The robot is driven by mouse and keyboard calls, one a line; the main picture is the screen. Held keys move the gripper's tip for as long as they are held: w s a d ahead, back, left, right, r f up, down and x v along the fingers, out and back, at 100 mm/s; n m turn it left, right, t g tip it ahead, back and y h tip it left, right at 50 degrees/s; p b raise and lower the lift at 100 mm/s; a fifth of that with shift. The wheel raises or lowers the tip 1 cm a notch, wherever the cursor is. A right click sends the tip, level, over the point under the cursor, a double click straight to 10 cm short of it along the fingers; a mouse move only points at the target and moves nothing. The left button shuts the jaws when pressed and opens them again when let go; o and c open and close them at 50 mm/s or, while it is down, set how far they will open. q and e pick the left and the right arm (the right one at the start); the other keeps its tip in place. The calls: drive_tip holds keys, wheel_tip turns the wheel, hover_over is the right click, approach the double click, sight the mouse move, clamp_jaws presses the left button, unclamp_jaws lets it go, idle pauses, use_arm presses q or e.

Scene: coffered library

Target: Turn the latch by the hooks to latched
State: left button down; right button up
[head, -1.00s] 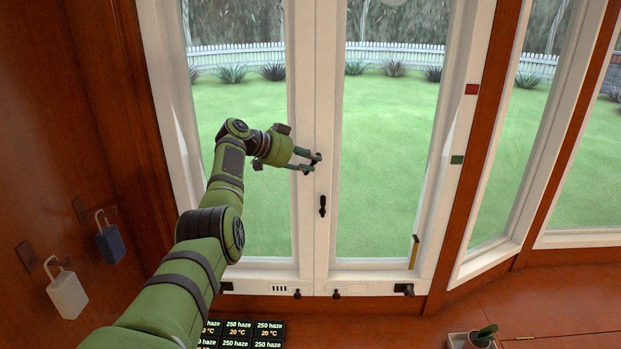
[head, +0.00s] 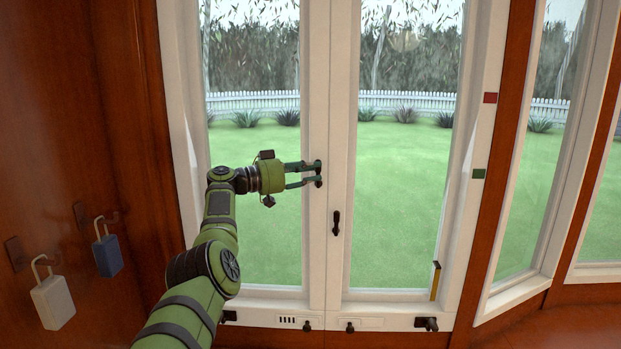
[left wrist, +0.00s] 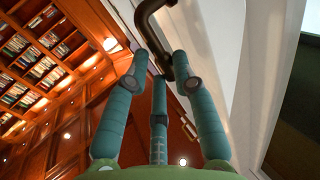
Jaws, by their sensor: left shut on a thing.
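A dark latch handle (head: 318,181) sits on the white frame of the left glazed leaf, on the side nearer the wall hooks. My left gripper (head: 315,174) reaches it from the left, with its fingers shut around the handle. In the left wrist view, the dark bent handle (left wrist: 150,17) comes down from the top between the green fingers of my gripper (left wrist: 160,72). The fingers partly hide the handle, so its exact angle is hard to tell. My right gripper is not in view.
A second dark handle (head: 335,222) hangs on the right leaf, just below right. A white padlock (head: 53,302) and a blue padlock (head: 108,255) hang from hooks on the left wall. Small dark fittings (head: 427,324) line the bottom rail. A yellow-black strip (head: 435,281) is at lower right.

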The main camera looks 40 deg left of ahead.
use_arm(q)
drive_tip(key=shift+d+f, duration=0.1)
drive_tip(key=c, duration=1)
unclamp_jaws()
drive_tip(key=shift+w, duration=0.1)
drive_tip(key=v, duration=1.2)
